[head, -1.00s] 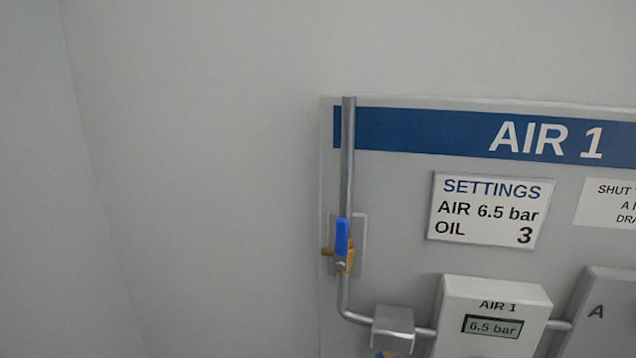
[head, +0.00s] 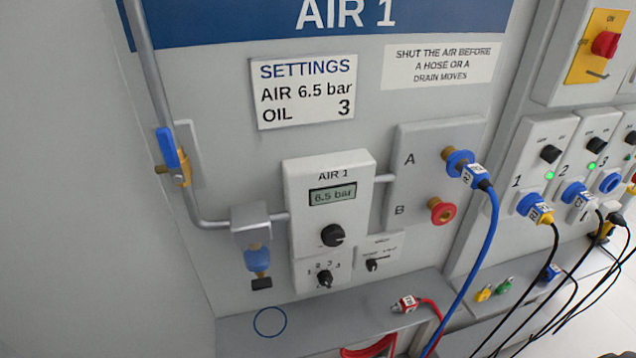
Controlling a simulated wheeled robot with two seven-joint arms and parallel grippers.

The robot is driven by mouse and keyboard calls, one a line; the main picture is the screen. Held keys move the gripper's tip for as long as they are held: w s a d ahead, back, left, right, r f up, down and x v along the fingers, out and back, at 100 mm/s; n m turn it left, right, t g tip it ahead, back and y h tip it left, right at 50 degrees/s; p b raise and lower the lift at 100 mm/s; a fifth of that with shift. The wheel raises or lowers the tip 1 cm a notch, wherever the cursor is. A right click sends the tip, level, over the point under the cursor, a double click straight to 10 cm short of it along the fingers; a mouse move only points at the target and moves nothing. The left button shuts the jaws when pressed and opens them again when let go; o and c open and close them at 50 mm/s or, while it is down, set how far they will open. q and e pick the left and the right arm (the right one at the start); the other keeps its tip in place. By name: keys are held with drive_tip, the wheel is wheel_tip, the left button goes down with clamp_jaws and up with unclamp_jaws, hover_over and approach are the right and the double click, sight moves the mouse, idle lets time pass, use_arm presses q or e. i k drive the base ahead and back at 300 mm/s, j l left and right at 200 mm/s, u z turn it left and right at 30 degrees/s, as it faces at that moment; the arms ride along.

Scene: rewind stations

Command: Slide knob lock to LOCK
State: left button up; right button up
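The AIR 1 unit (head: 358,172) is a light grey box in the head view. Its display (head: 333,195) reads 6.5 bar, and a black knob (head: 334,236) sits below it. To the lower right of that knob is a small light plate (head: 392,248) with tiny print and a black slider or lever (head: 373,265) at its left. It looks like the knob lock, but its lettering is too small to read, so I cannot tell its position. A numbered dial (head: 324,279) is to its left. Neither gripper is in view.
A blue-handled valve (head: 167,148) is on the pipe at left. A blue hose (head: 487,235) hangs from port A, right of the unit. The space before the plate looks clear.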

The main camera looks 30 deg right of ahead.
sight(371, 264)
drive_tip(key=z, duration=1.4)
